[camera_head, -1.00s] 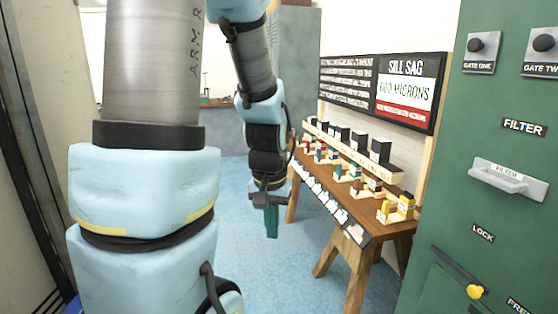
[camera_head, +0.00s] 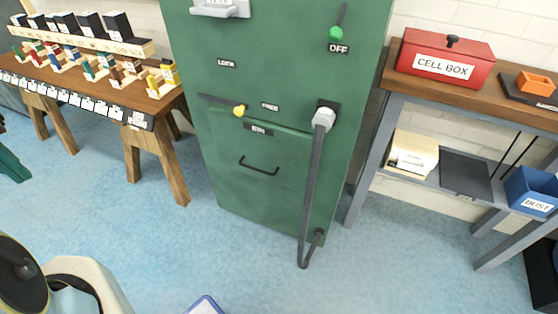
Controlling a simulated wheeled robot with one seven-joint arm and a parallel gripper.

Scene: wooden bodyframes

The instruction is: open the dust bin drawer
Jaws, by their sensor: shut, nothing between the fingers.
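The bin drawer (camera_head: 235,185) is the low front panel of a green cabinet (camera_head: 270,60), in the middle of the view. It looks closed, flush with the cabinet. It has a black bar handle (camera_head: 258,168) and a small label above, which seems to read BIN. A dark lever with a yellow knob (camera_head: 240,110) lies at the panel's upper edge, its knob beside the FREE label and below LOCK. My gripper (camera_head: 12,166) shows only as green fingers at the left edge, shut and empty, well away from the drawer.
A wooden bench (camera_head: 140,97) with small coloured parts stands left of the cabinet. A grey pipe (camera_head: 312,180) runs down the cabinet's right side. At right, a shelf table (camera_head: 385,80) holds a red CELL BOX (camera_head: 445,58) and a blue DUST box (camera_head: 535,190).

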